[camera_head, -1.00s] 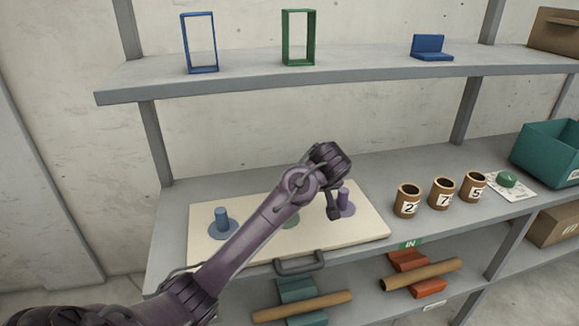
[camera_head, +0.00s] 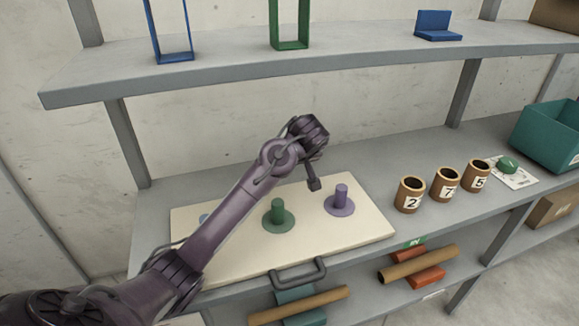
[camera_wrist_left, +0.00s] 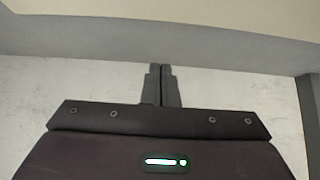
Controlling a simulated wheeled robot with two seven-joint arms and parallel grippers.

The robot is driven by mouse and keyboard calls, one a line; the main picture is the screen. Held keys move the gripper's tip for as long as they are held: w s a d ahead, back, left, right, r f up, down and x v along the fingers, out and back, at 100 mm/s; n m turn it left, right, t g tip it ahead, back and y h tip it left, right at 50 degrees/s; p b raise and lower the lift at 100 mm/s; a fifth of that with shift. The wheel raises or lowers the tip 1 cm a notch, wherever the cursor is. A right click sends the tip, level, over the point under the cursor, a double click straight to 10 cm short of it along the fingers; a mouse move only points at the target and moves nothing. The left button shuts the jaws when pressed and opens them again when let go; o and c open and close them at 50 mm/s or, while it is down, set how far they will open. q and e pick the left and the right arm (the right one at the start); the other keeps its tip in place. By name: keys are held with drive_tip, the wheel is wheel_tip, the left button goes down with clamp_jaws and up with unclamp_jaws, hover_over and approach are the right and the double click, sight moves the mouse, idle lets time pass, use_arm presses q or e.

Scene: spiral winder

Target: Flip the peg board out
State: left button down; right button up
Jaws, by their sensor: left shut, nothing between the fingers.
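The peg board (camera_head: 345,232) is a cream panel lying on the middle shelf, with a dark handle (camera_head: 299,273) at its front edge. A green peg (camera_head: 278,211) and a purple peg (camera_head: 341,199) stand upright on round bases on it. A blue base (camera_head: 204,218) at the left is mostly hidden by my arm. My left gripper (camera_head: 314,185) is above the board, left of the purple peg and apart from the handle. In the left wrist view the fingers (camera_wrist_left: 161,84) are together with nothing between them. My right gripper is not in view.
Brown cups numbered 2 (camera_head: 410,196), 7 (camera_head: 445,184) and 5 (camera_head: 477,175) stand right of the board, with a green button (camera_head: 507,164) and teal bin (camera_head: 548,137) beyond. The upper shelf (camera_head: 340,62) overhangs behind. Tubes (camera_head: 418,263) rest on cradles below the front edge.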

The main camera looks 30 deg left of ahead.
use_arm(q)
drive_tip(key=x, duration=0.8)
drive_tip(key=shift+s+f, duration=0.1)
drive_tip(key=shift+s, duration=0.05)
drive_tip(key=s+d, duration=0.2)
drive_tip(key=shift+s+d+p, duration=0.1)
drive_tip(key=shift+d+p, duration=0.15)
drive_tip(key=shift+p, duration=0.15)
drive_tip(key=shift+s+d, duration=0.15)
drive_tip(key=shift+d, duration=0.1)
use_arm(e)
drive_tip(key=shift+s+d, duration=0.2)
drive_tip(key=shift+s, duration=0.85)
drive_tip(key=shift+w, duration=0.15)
